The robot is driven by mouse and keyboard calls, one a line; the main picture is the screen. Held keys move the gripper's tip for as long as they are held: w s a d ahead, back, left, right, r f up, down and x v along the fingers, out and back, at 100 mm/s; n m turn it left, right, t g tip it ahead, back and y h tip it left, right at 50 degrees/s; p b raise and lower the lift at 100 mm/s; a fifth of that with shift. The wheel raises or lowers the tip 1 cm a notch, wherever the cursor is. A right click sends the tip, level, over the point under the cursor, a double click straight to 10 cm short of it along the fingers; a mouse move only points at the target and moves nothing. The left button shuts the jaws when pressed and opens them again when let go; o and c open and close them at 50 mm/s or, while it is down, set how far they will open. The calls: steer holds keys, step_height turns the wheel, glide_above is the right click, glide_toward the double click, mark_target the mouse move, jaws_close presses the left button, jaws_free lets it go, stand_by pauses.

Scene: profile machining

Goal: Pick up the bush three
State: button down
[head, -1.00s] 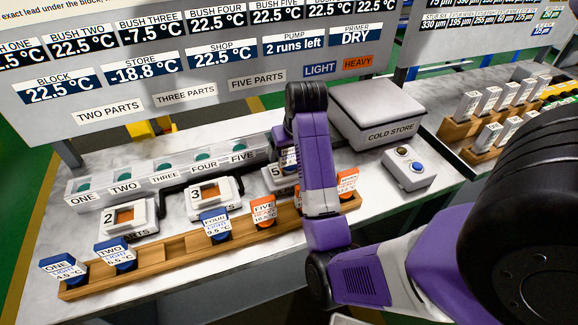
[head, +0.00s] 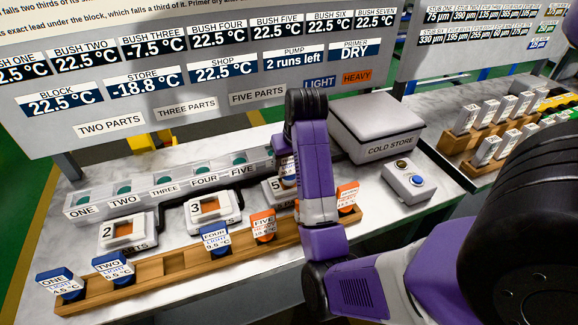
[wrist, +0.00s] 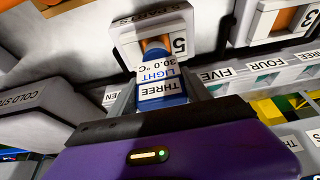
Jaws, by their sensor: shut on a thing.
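Bush three (wrist: 162,88) has a blue head and a white label reading "THREE LIGHT 30.0 °C". My gripper (wrist: 160,98) is shut on it in the wrist view, with a finger on each side. The bush is over or at the brown opening of the white block marked 5 (wrist: 178,44); I cannot tell whether it touches. In the head view, block 5 (head: 277,187) shows partly beside my arm, which hides most of the gripper and bush. The wall display gives bush three as -7.5 °C.
The wooden rack (head: 150,268) holds bushes one (head: 62,282), two (head: 114,266), four (head: 215,238) and five (head: 263,224), with a gap between two and four. Blocks 2 (head: 122,230) and 3 (head: 211,208) stand behind. The cold store (head: 376,125) and button box (head: 408,180) are right.

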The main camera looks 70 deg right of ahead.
step_height(320, 180, up, 10)
steer(key=p, duration=0.6)
steer(key=shift+w+p, duration=0.15)
steer(key=shift+p, duration=0.25)
steer(key=r, duration=0.2)
steer(key=shift+d+r+b, duration=0.3)
steer(key=shift+d+r, duration=0.05)
steer(key=shift+r, duration=0.05)
steer(key=shift+a+f, duration=0.1)
steer(key=shift+a, duration=0.25)
steer(key=shift+s+r, duration=0.2)
steer(key=shift+r, duration=2.6)
